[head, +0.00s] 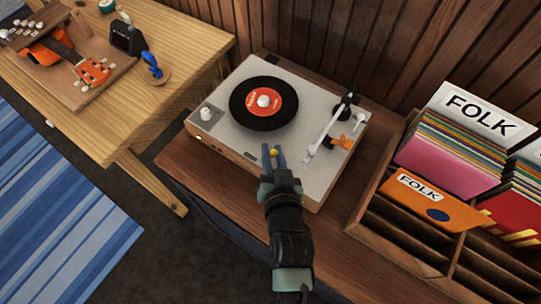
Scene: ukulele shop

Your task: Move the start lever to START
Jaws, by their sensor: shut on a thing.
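A turntable (223,88) with a light grey top and wooden sides stands on the brown cabinet. A small yellow knob (274,153), which appears to be the start lever's tip, shows between the blue-grey fingers of my gripper (273,151) at the turntable's front edge. My gripper is shut on it. The fingers hide the lever's base, and I cannot read any START marking or tell its position. A black record with an orange label (275,98) lies on the platter. The white tonearm (329,125) is at the right, beside a small orange part (343,142).
A wooden record rack (376,190) with FOLK cards and sleeves stands close on the right. A wooden table (160,99) on the left holds an orange ukulele (88,70) and a blue item (151,64). A slatted wall (330,40) is behind. The cabinet front is mostly clear.

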